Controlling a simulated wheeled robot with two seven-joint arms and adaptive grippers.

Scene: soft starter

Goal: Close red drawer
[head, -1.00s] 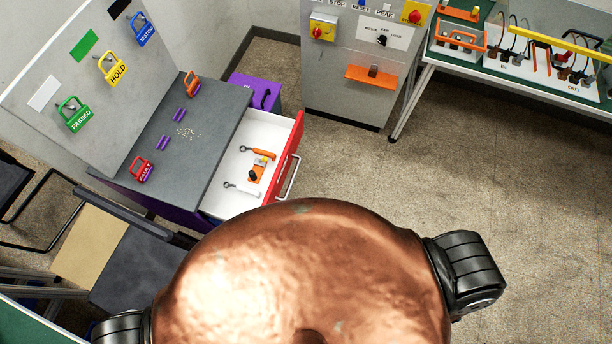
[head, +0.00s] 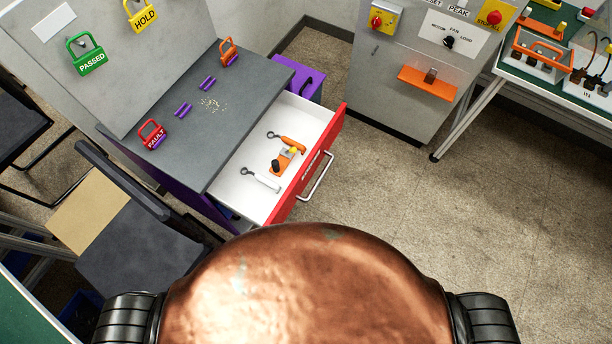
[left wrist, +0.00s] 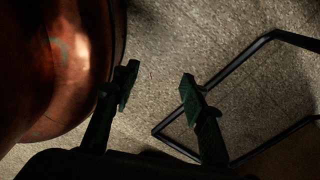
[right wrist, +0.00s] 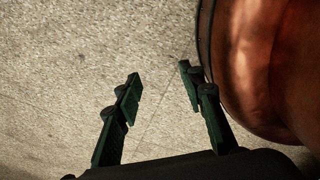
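The red drawer (head: 325,147) stands pulled out of the grey-topped bench in the head view. Its red front carries a silver bar handle (head: 318,178). The white inside holds orange-handled and white-handled tools and an orange part with a black knob. My left gripper (left wrist: 158,82) is open and empty above the floor in the left wrist view. My right gripper (right wrist: 158,77) is open and empty above the floor in the right wrist view. Neither gripper shows in the head view, so both are apart from the drawer.
A black chair (head: 140,250) stands left of the drawer, close to the bench (head: 232,130). A purple box (head: 300,78) is behind the drawer. A grey control cabinet (head: 395,95) stands at the back. The floor (head: 420,220) right of the drawer is clear.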

